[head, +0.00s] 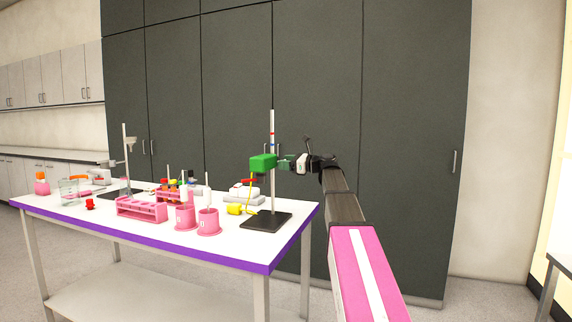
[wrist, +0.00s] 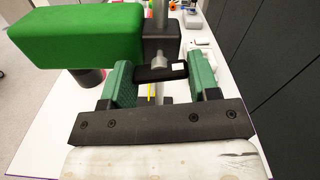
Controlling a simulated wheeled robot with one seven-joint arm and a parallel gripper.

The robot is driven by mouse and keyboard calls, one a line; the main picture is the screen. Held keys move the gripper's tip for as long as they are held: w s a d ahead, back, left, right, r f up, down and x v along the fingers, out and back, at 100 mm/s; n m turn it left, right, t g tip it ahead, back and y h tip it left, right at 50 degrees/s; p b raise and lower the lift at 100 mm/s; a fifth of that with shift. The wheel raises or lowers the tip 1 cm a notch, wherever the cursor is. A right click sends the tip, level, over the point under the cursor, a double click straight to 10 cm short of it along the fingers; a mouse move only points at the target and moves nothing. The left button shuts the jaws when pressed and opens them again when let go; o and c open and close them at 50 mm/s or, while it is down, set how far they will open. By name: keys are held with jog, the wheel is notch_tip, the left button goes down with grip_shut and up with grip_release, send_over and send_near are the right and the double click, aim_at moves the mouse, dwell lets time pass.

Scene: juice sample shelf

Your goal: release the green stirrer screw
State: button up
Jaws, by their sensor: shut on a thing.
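The green stirrer (head: 263,162) is a block on the upright metal rod of a stand with a black base (head: 266,222). In the wrist view its green body (wrist: 75,35) fills the upper left, joined to a black clamp block (wrist: 160,38). The stirrer screw (wrist: 158,73) is a black bar-shaped handle on a short silver shaft, facing my wrist. My gripper (wrist: 160,82) is shut on this handle, with a green finger at each end. In the head view my gripper (head: 288,163) is just right of the stirrer; the screw is too small to tell there.
The stand is near the right end of a white table (head: 130,233) with a purple edge. Pink beakers (head: 208,222), a pink rack (head: 141,209) and a yellow object (head: 235,209) stand left of it. Dark tall cabinets (head: 370,90) rise behind.

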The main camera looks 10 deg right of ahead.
jog(key=n, duration=0.4)
jog(key=shift+n, duration=0.3)
jog(key=n, duration=0.3)
jog(key=shift+n, duration=4)
jog(key=o, duration=0.9)
jog(key=shift+s+d, duration=0.1)
jog(key=v, duration=1)
jog(key=shift+s+d, duration=0.15)
jog(key=shift+d, duration=0.1)
